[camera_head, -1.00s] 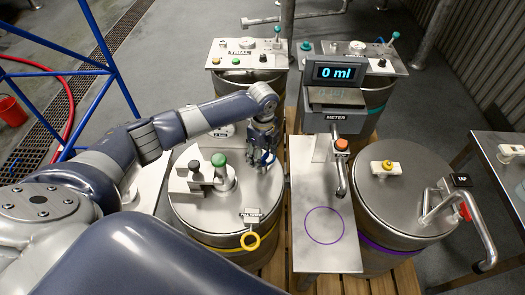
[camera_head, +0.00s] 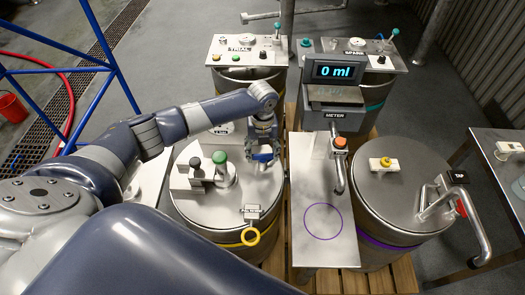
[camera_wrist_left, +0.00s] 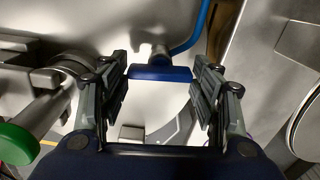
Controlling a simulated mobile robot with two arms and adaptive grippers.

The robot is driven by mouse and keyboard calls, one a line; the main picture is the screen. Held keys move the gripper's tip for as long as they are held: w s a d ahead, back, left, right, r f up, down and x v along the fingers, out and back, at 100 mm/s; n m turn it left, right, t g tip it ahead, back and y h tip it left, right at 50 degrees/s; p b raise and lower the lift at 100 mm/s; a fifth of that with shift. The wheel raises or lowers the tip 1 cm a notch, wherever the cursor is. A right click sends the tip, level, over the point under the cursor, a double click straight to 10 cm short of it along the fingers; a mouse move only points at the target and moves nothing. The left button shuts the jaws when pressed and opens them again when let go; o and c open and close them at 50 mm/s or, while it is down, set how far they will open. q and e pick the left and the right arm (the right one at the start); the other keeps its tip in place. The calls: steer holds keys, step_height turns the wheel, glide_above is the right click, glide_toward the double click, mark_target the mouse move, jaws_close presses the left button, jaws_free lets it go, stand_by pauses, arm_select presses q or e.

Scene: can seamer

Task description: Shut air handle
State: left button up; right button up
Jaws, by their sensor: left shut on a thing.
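The blue air handle (camera_wrist_left: 160,73) is a short flat bar on a metal stem, lying crosswise between my left fingers in the left wrist view. In the head view the blue handle (camera_head: 263,157) shows low on the front left drum's lid, partly covered by the gripper. My left gripper (camera_head: 263,146) reaches down over it from above. In the left wrist view my left gripper (camera_wrist_left: 163,85) has a finger at each end of the bar and is shut on it. The right gripper is out of view.
A blue hose (camera_wrist_left: 196,28) runs beside the handle.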

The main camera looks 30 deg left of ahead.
arm_select(q)
steer(key=shift+m, duration=0.6)
steer(key=o, duration=1.1)
steer(key=shift+c, duration=0.2)
steer(key=shift+r, duration=0.15)
step_height(320, 180, up, 12)
steer(key=shift+f, duration=0.2)
